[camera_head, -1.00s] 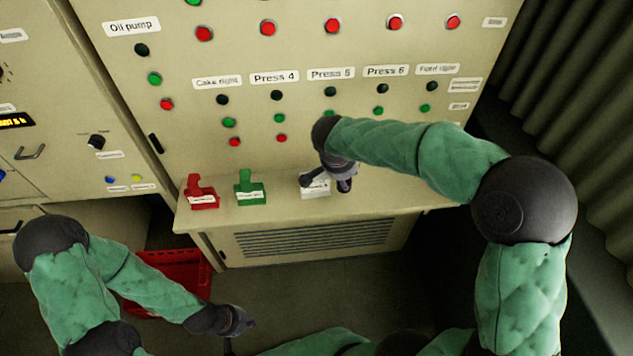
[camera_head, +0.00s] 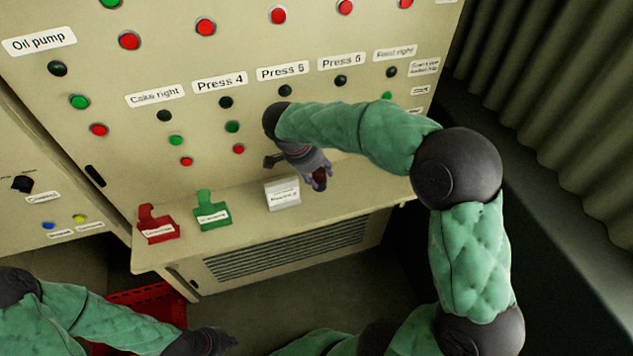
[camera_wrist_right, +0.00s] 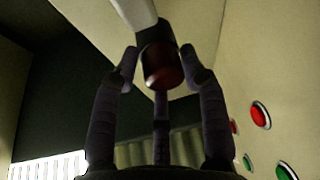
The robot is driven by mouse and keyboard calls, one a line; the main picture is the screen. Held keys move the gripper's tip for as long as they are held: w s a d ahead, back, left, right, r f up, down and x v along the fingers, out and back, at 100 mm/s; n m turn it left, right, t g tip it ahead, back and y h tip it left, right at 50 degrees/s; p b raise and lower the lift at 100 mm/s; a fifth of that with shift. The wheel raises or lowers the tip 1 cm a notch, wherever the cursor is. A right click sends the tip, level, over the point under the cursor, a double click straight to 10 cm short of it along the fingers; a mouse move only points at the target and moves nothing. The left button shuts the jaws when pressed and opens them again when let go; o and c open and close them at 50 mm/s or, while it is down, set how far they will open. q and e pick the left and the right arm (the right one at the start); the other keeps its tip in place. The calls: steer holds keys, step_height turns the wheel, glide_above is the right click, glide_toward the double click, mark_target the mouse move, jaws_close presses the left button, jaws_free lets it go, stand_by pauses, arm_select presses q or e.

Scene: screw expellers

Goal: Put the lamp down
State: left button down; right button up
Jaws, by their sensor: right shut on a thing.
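The lamp is a dark cylinder with a red end (camera_wrist_right: 163,68) and a pale part above it in the right wrist view. My right gripper (camera_wrist_right: 160,65) is shut on it, with its fingers around the dark body. In the head view my right gripper (camera_head: 313,176) is above the cream ledge (camera_head: 345,196), right of a white holder (camera_head: 282,194). A small dark red part of the lamp (camera_head: 319,179) shows at its fingers. I cannot tell whether the lamp touches the ledge. My left gripper (camera_head: 222,342) is low at the bottom; its fingers are unclear.
A red holder (camera_head: 158,228) and a green holder (camera_head: 212,212) stand left on the ledge. The panel with buttons (camera_head: 190,120) rises behind it. A red crate (camera_head: 150,300) is on the floor. The ledge right of my right gripper looks free.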

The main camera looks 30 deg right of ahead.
mark_target(317, 181)
step_height(317, 181, down, 3)
steer(key=shift+f+b, duration=0.15)
steer(key=shift+b, duration=0.25)
steer(key=o, duration=1.2)
steer(key=p+v, duration=0.4)
steer(key=v, duration=0.8)
